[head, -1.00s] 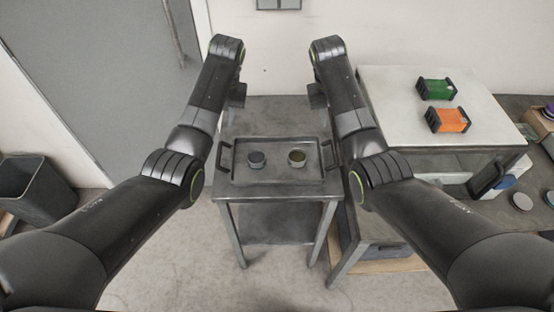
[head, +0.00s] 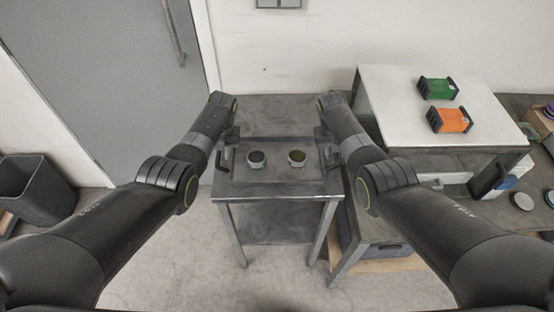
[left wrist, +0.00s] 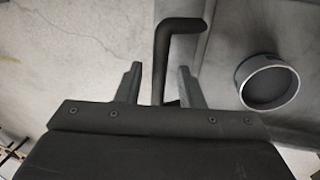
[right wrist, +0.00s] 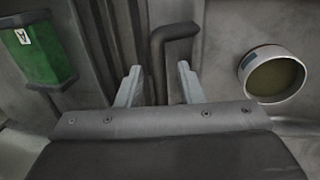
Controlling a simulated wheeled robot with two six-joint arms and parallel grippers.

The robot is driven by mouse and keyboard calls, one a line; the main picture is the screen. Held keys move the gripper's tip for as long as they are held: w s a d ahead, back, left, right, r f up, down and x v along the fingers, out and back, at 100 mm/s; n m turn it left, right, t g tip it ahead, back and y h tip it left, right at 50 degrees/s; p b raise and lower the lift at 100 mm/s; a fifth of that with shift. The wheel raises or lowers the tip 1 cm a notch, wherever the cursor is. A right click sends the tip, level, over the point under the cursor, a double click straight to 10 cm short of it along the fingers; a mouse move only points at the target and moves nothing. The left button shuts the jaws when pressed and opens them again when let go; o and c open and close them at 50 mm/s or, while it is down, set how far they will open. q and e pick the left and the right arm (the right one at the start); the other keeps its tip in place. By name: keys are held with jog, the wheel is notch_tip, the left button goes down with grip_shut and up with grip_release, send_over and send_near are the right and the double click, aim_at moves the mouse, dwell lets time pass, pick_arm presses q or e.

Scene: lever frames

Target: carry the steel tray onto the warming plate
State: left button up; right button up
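The steel tray (head: 276,172) lies flat on a small grey metal table, with an upright dark handle at each end. Two small round cups stand in it: a grey one (head: 256,159) and one with olive contents (head: 297,158). My left gripper (head: 226,148) is open, its fingers on either side of the left handle (left wrist: 161,65). My right gripper (head: 328,148) is open, its fingers on either side of the right handle (right wrist: 157,62). Gaps show between fingers and handles in both wrist views. I cannot tell which surface is the warming plate.
A raised white-topped stand (head: 400,110) at the right holds a green box (head: 437,88) and an orange box (head: 449,119). A lower dark bench runs beneath it. A green object (right wrist: 38,45) shows in the right wrist view. A dark bin (head: 35,190) stands at the left.

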pick_arm(q)
jog(key=shift+a+f, duration=0.2)
jog(key=shift+f, duration=0.5)
pick_arm(e)
jog(key=shift+d+f, duration=0.2)
jog(key=shift+f, duration=0.5)
pick_arm(q)
grip_shut()
pick_arm(e)
grip_shut()
pick_arm(q)
jog(key=shift+r, duration=0.1)
pick_arm(e)
jog(key=shift+r, duration=0.1)
